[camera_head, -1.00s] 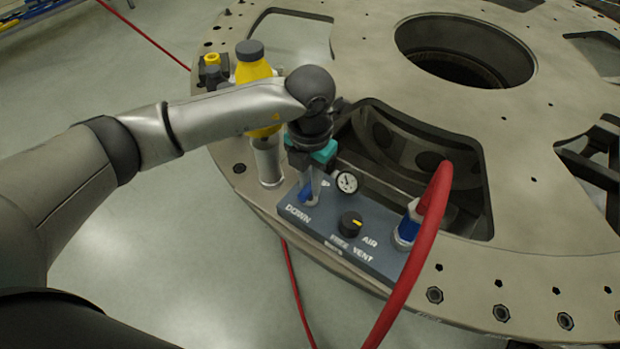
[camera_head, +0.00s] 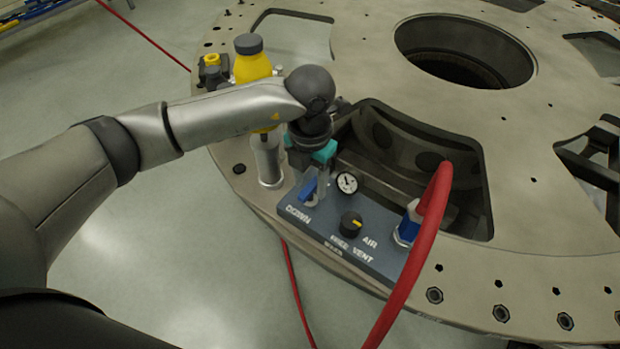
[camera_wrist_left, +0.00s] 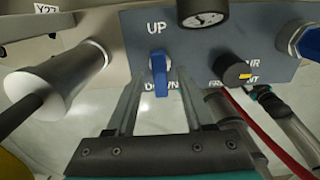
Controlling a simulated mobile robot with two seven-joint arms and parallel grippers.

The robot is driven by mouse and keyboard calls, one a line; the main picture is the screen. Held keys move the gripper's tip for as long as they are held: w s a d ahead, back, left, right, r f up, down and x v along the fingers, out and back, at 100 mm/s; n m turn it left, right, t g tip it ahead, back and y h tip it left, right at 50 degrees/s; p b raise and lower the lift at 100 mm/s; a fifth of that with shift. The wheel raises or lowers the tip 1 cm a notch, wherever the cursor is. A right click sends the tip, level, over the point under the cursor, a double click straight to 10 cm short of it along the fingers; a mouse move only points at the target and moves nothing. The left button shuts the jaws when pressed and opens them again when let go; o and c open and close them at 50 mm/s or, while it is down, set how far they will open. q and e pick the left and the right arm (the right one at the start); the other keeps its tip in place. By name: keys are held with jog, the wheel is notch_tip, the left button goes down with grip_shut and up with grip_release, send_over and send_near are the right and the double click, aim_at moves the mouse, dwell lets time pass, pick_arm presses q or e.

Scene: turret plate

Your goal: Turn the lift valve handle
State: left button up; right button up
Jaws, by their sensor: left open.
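The lift valve handle is a small blue lever (camera_head: 308,189) on the grey-blue control panel (camera_head: 345,232), by the word DOWN. In the left wrist view the blue lever (camera_wrist_left: 159,72) hangs between the words UP and DOWN, its lower end over the DOWN label. My left gripper (camera_head: 311,188) reaches down to the panel from above. In the left wrist view its two fingers (camera_wrist_left: 159,88) are apart, one on each side of the lever, with gaps visible. It is open. My right gripper is not in view.
A gauge (camera_head: 347,182), a black knob with a yellow mark (camera_head: 351,224) and a red hose (camera_head: 412,262) on a blue fitting sit right of the lever. A yellow bottle-shaped part (camera_head: 252,68) and a silver cylinder (camera_head: 267,160) stand to the left.

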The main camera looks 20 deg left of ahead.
aim_at(310, 187)
pick_arm(q)
notch_tip(310, 187, up, 15)
dwell(0.4)
jog(key=shift+s, duration=0.1)
dwell(0.3)
